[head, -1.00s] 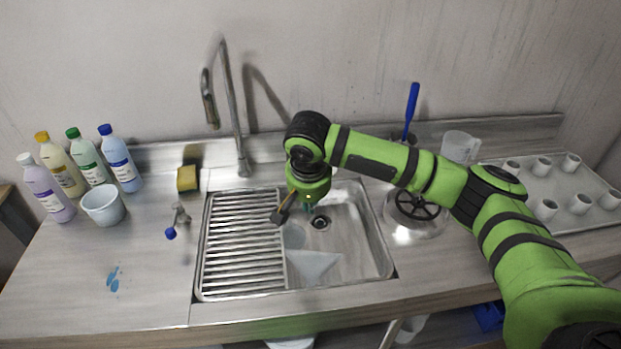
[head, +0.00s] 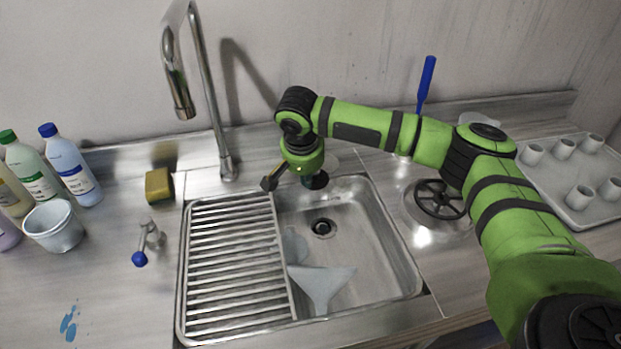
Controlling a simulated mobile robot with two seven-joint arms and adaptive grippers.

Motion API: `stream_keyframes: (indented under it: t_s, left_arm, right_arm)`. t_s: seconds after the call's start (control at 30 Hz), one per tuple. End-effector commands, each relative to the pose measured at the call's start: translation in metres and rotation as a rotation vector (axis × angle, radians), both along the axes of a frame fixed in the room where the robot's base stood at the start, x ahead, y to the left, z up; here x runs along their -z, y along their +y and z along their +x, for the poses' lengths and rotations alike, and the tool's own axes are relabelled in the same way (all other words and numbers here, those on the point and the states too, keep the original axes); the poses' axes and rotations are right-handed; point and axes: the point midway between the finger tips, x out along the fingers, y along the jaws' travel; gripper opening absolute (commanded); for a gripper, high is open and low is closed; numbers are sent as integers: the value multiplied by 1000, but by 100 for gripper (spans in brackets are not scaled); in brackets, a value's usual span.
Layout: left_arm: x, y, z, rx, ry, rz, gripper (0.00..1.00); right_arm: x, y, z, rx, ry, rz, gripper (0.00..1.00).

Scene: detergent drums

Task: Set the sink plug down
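My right gripper (head: 308,176) points down over the back edge of the sink basin (head: 365,235). A dark round piece (head: 319,181), which looks like the sink plug, shows right under its fingertips. Whether the fingers grip it, and whether it touches the sink's rim, I cannot tell. The fingers are mostly hidden by my wrist. The drain hole (head: 323,228) in the basin is uncovered, in front of the gripper. My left gripper is not in view.
A white funnel (head: 320,286) lies in the basin, with the ribbed drainboard (head: 235,265) on its left. A tray of cups (head: 560,200) is at right.

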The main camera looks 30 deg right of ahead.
Motion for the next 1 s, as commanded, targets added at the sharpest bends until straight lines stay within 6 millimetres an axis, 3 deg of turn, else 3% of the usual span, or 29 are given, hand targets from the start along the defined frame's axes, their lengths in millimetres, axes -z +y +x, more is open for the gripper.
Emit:
stream_keyframes:
  t_s: [0.27,0.4,0.6,1.0]
  left_arm:
    - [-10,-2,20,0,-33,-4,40]
    - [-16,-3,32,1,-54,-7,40]
    - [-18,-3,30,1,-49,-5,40]
    - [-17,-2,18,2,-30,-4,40]
  right_arm:
    - [59,-11,13,-1,4,-3,0]
    - [56,-24,30,1,-3,-2,0]
    - [57,-32,42,-2,-2,0,0]
    - [58,-35,45,-3,-1,0,0]
